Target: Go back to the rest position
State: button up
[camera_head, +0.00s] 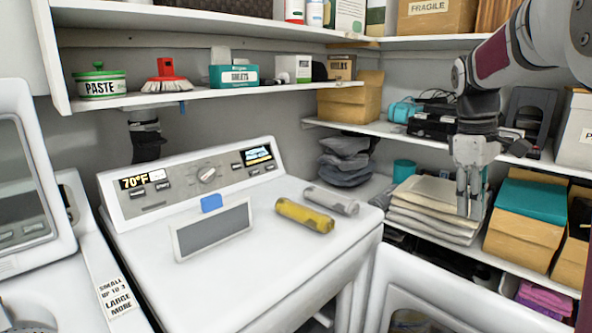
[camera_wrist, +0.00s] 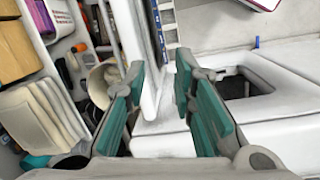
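My gripper (camera_head: 469,208) hangs from my arm at the right of the head view, pointing down. In that picture it overlaps the stack of folded pale cloths (camera_head: 432,207) on the right-hand shelf; I cannot tell whether it touches it. In the wrist view my gripper (camera_wrist: 160,72) shows two teal-padded fingers spread apart with nothing between them. The white edge of a machine door shows beyond the gap.
A washer top (camera_head: 250,235) holds a yellow cylinder (camera_head: 304,215), a grey cylinder (camera_head: 331,200) and a small framed panel (camera_head: 212,232). Shelves crowd the right side, with a teal-lidded box (camera_head: 530,220). An open white door (camera_head: 440,290) stands below.

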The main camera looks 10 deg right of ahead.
jog(key=s+a+r+m+t+p, duration=0.1)
jog(key=s+a+r+t, duration=0.15)
jog(key=s+a, duration=0.45)
jog(key=s+a+r+m+t+p, duration=0.1)
jog(key=s+a+r+p, duration=0.15)
jog(key=s+a, duration=0.4)
jog(key=s+a+f+m+t+y+p, duration=0.1)
jog(key=s+a+f+m+p, duration=0.1)
jog(key=s+a, duration=0.8)
jog(key=shift+s+a+f+t+y, duration=0.15)
jog(key=shift+s+f+t+y, duration=0.35)
jog(key=shift+f, duration=0.35)
